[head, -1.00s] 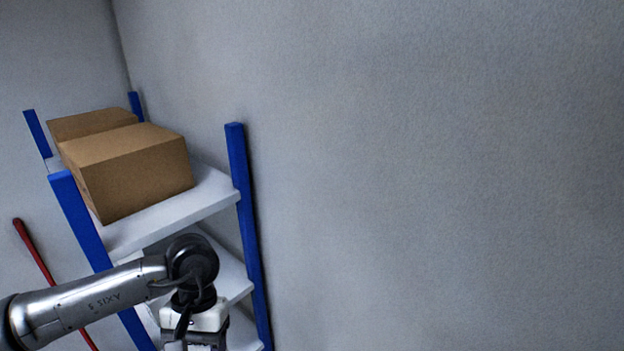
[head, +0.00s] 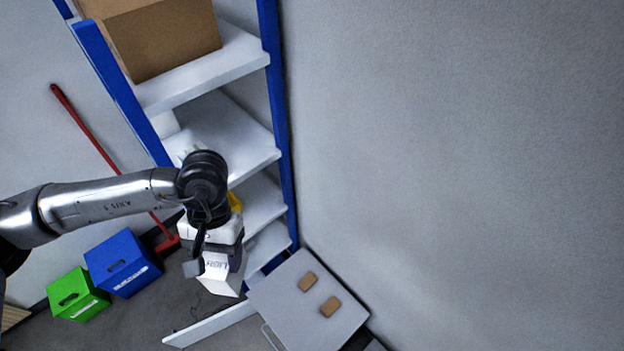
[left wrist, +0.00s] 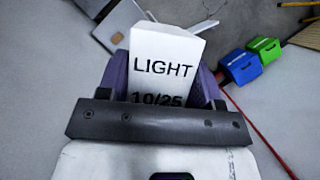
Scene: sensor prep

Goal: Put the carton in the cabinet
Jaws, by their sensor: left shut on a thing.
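The carton (head: 222,274) is a small white box in the head view, below my left wrist. In the left wrist view the carton (left wrist: 165,55) shows the print "LIGHT" and "10/25". My left gripper (head: 224,258) is shut on it, with purple-grey fingers on both sides, and holds it in the air. A low grey cabinet (head: 285,305) stands at the lower right of the head view, to the right of the carton. A white panel (head: 210,326), apparently its open door, sticks out to the left. The cabinet's inside is hidden. My right gripper is out of view.
A blue-posted shelf rack (head: 205,80) with a cardboard box (head: 165,40) stands behind my arm. Blue (head: 122,262) and green (head: 78,296) bins and a red broom (head: 100,150) are at the left.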

